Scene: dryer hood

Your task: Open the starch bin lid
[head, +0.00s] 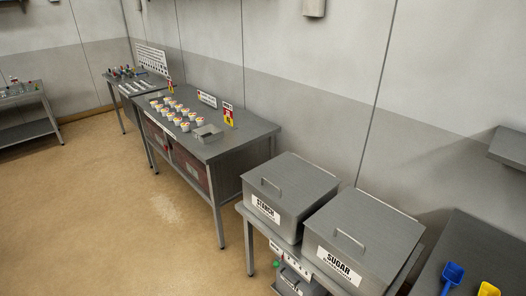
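The starch bin (265,210) is a grey metal box with a white label reading STARCH. It stands on a metal table at the lower right of the head view. Its flat lid (295,181) is shut, and a bar handle (270,186) shows near the front left edge of the lid. Neither of my grippers is in the head view.
A matching sugar bin (338,265) stands close to the right of the starch bin. A blue scoop (452,274) and a yellow scoop (488,289) lie at far right. A workbench (240,141) with several cups stands behind to the left. The floor at left is clear.

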